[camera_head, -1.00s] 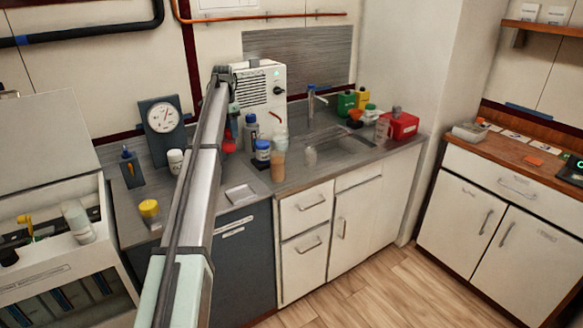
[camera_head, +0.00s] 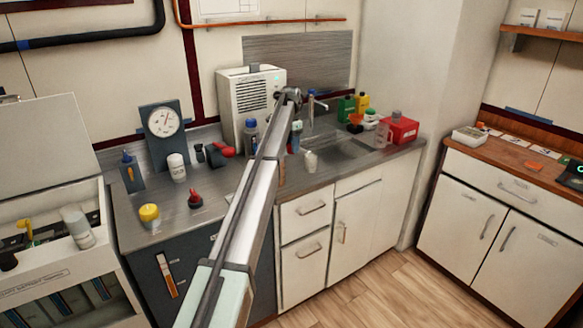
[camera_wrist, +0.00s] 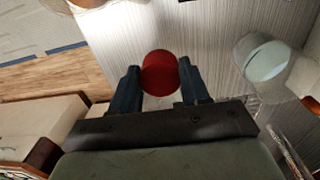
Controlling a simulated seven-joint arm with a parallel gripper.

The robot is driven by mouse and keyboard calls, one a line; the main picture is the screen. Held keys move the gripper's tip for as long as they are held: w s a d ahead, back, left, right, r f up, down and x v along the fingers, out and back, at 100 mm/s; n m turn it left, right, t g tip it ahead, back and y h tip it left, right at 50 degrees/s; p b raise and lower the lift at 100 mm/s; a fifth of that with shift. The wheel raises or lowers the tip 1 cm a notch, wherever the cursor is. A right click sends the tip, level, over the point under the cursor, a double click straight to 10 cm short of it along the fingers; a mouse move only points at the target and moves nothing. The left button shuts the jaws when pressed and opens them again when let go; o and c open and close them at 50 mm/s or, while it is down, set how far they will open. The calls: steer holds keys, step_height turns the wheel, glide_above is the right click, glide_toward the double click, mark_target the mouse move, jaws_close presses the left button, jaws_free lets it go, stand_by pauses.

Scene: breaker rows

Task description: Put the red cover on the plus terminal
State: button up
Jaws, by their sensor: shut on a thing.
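In the wrist view, a red round cover (camera_wrist: 160,75) is held between the two dark fingers of my gripper (camera_wrist: 161,84). The fingers sit on either side of it, and a striped grey surface shows behind it. In the head view my arm reaches up toward the sink side of the counter; the held cover is hidden there. An open-lidded box (camera_head: 62,276) at the left has a yellow piece (camera_head: 25,221) and a dark piece (camera_head: 8,261) inside. I cannot make out which part is the plus terminal.
A pale cup (camera_wrist: 264,60) is right of my gripper in the wrist view. A red box (camera_head: 402,129) is by the sink.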

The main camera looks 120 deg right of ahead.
mark_target(291, 171)
steer(key=shift+f, duration=4.4)
steer(key=o, duration=1.1)
steer(key=shift+f, duration=0.1)
steer(key=shift+o, duration=0.2)
steer(key=r, duration=1.1)
steer(key=shift+d+r, duration=0.25)
steer(key=shift+r, duration=0.05)
steer(key=shift+o, duration=0.4)
steer(key=shift+r, duration=0.3)
